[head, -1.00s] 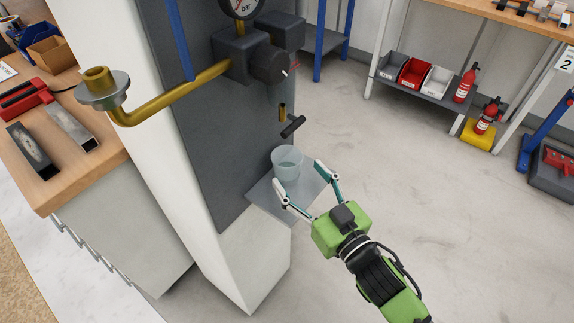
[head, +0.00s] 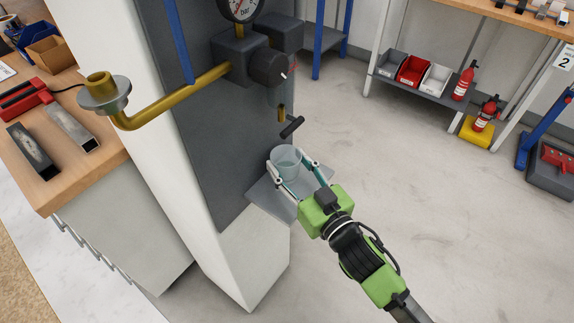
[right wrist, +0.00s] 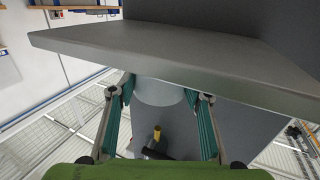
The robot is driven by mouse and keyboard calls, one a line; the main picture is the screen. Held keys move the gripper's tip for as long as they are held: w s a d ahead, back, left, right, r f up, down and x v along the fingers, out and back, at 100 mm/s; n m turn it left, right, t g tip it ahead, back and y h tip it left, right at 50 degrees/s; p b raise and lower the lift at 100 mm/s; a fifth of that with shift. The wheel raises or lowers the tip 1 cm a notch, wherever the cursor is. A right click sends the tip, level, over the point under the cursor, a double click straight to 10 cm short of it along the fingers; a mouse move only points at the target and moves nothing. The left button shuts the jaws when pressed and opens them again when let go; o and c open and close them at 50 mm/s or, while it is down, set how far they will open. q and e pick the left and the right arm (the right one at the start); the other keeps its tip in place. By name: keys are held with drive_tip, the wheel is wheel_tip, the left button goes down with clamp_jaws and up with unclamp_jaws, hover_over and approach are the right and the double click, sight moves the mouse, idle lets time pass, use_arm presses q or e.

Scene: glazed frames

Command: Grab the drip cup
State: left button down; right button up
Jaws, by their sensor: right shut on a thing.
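The drip cup (head: 285,158) is a translucent pale-blue cup standing upright on a small grey shelf (head: 266,202), below a brass outlet with a dark handle (head: 291,127). My right gripper (head: 291,168) reaches in from the lower right, with one finger on each side of the cup, shut on it. In the right wrist view the cup (right wrist: 158,92) shows between the two teal-padded fingers (right wrist: 157,98), and the shelf (right wrist: 180,58) fills the upper part. I cannot tell whether the cup still touches the shelf. My left gripper is not in view.
A dark panel on a white column (head: 245,265) rises behind the shelf, carrying a brass pipe (head: 165,103), a valve block and a gauge (head: 240,8). A wooden workbench (head: 70,165) stands at left.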

drive_tip(key=shift+r, duration=0.1)
drive_tip(key=shift+s+d+r, duration=0.1)
drive_tip(key=shift+d+r, duration=0.05)
drive_tip(key=shift+r, duration=0.05)
wheel_tip(320, 180, up, 7)
drive_tip(key=s+d+b, duration=0.2)
drive_tip(key=s+d, duration=0.9)
drive_tip(key=d, duration=0.5)
drive_tip(key=shift+s+f, duration=0.3)
